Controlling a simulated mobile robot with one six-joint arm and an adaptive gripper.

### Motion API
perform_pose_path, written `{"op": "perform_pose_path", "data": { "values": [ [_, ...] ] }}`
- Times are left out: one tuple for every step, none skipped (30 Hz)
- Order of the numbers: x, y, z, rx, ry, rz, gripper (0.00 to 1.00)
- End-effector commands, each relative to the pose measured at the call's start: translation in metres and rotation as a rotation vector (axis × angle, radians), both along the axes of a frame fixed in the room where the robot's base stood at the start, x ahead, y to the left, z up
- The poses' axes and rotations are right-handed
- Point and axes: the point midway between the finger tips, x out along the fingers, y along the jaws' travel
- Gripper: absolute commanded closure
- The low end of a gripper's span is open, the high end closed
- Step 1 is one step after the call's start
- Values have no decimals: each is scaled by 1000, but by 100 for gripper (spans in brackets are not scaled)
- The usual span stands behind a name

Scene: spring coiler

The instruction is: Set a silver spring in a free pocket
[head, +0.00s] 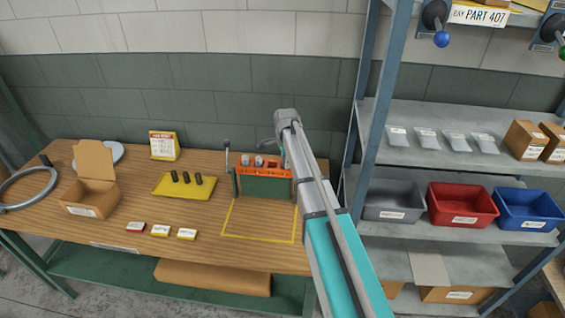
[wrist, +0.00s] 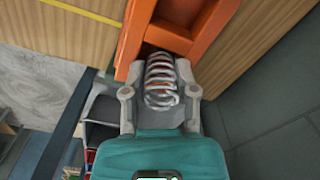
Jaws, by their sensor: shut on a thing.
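A silver spring (wrist: 160,78) sits between the fingers of my gripper (wrist: 160,92), which is shut on it in the wrist view. The spring's far end is close to an orange rack (wrist: 204,42); I cannot tell whether they touch. An empty-looking pocket of the rack shows just beyond the spring. In the head view the orange rack (head: 264,172) stands on a green block (head: 265,187) on the table. Two silver springs (head: 259,161) stand in its left part. My arm hides the rack's right end, and my gripper is hidden there.
A yellow tray (head: 166,191) with several dark springs lies left of the rack. A cardboard box (head: 90,197) and a grey ring (head: 28,188) are further left. Small labelled boxes (head: 160,230) lie in front. A shelf unit with bins (head: 461,203) stands right.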

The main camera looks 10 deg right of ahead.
Motion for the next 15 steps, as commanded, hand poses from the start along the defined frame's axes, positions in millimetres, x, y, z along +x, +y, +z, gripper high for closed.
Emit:
{"op": "perform_pose_path", "data": {
  "values": [
    [-4,0,-2,0,7,0,100],
    [-4,0,-2,0,7,0,100],
    [-5,0,-3,0,8,0,100],
    [-5,0,-3,0,8,0,100],
    [-5,0,-3,0,9,0,100],
    [-5,0,-3,0,9,0,100],
    [-5,0,-3,0,10,0,100],
    [-6,0,-3,0,10,0,100],
    [-6,0,-3,0,11,0,53],
    [-6,0,-3,0,11,0,47],
    [-6,0,-3,0,11,0,41],
    [-6,0,-3,0,10,0,34],
    [-5,0,-3,0,10,0,28],
    [-5,0,-3,0,9,0,23],
    [-5,0,-3,0,9,0,19]
  ]
}}
